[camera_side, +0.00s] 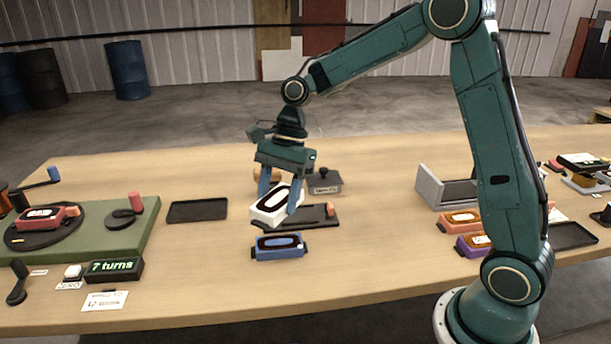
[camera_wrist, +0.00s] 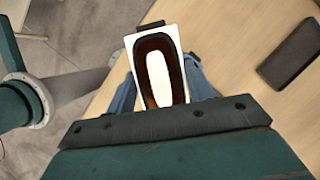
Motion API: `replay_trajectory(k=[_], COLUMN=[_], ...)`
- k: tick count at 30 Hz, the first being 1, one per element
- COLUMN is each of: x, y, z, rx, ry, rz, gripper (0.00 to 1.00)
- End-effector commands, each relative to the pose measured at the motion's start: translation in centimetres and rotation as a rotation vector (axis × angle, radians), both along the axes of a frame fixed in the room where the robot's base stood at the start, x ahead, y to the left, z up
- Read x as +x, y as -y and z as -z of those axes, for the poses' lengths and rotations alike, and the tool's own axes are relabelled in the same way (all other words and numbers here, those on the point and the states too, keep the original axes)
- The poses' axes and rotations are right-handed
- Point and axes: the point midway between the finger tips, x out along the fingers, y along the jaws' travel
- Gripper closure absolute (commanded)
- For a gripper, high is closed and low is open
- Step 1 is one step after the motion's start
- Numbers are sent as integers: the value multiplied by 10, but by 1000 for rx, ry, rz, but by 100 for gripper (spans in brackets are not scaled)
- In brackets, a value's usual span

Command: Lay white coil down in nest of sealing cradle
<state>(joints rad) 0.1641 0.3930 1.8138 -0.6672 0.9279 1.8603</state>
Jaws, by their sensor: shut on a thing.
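The white coil (camera_side: 270,208) is a white block with a dark oval winding around a white core. My gripper (camera_side: 279,200) is shut on it, with blue fingers on either side, and holds it slightly tilted. In the wrist view the coil (camera_wrist: 158,66) sits between the fingers of my gripper (camera_wrist: 162,88), its winding facing the camera.
A blue coil (camera_side: 279,247) lies just in front. A grey labelled block (camera_side: 324,183) stands behind the base. An empty dark tray (camera_side: 197,211) lies left, also seen in the wrist view (camera_wrist: 293,50). A green winding station (camera_side: 120,240) is further left; orange and purple coils (camera_side: 461,221) lie right.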

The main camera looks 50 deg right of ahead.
Motion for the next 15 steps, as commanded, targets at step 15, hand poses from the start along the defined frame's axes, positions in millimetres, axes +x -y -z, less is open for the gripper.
replay_trajectory(k=[15], x=[16], y=[20], z=[38], rx=[0], ry=[-1], rz=[-624], gripper=[78])
